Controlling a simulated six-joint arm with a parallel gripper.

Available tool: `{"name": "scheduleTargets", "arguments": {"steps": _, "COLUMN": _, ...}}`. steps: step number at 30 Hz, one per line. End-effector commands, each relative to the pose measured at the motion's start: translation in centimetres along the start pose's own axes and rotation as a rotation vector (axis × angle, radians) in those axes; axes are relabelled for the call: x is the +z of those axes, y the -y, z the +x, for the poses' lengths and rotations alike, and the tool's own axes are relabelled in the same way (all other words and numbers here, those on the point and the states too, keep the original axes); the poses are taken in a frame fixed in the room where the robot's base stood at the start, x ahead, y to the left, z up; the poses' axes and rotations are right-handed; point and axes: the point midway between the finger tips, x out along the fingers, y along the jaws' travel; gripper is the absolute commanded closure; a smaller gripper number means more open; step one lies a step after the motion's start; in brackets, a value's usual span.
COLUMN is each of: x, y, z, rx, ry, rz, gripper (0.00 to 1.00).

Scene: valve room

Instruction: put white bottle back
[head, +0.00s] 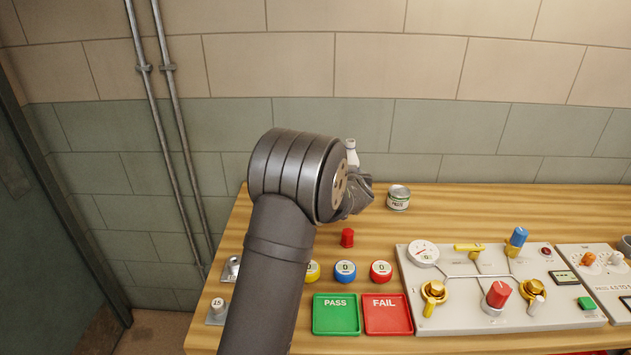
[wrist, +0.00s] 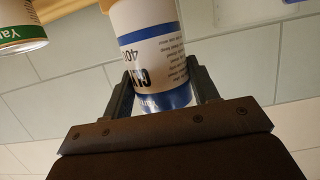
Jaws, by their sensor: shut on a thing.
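The white bottle (wrist: 155,48) has blue bands and dark printing. It sits between the two fingers of my gripper (wrist: 160,90) in the wrist view, and the gripper is shut on it. In the head view my gripper (head: 358,190) is over the back left part of the bench, and the white neck and shoulder of the bottle (head: 351,150) show above it. The lower part of the bottle is hidden there by my gripper and arm, so I cannot tell whether it touches the bench.
A small labelled can (head: 398,198) stands close to the right of my gripper. A red piece (head: 347,238), coloured round pieces, a green PASS tray (head: 336,329) and a red FAIL tray (head: 387,328) lie nearer. A valve panel (head: 462,317) fills the right. The back right bench is clear.

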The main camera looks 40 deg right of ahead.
Motion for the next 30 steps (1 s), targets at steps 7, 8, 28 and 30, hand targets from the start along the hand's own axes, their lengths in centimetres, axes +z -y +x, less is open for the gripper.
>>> {"name": "scheduleTargets", "arguments": {"steps": 7, "x": -0.6, "y": -1.3, "z": -1.3, "rx": 0.042, "ry": -0.001, "rz": 0.013, "gripper": 0.76}}
{"name": "scheduleTargets", "arguments": {"steps": 8, "x": -0.8, "y": -1.8, "z": -1.7, "rx": 0.057, "ry": -0.002, "rz": 0.018, "gripper": 0.76}}
{"name": "scheduleTargets", "arguments": {"steps": 28, "x": -0.9, "y": -11.9, "z": -14.9, "rx": 0.457, "ry": 0.003, "rz": 0.144, "gripper": 0.76}}
{"name": "scheduleTargets", "arguments": {"steps": 30, "x": -0.6, "y": -12.5, "z": -16.0, "rx": 0.486, "ry": 0.005, "rz": 0.153, "gripper": 0.76}}
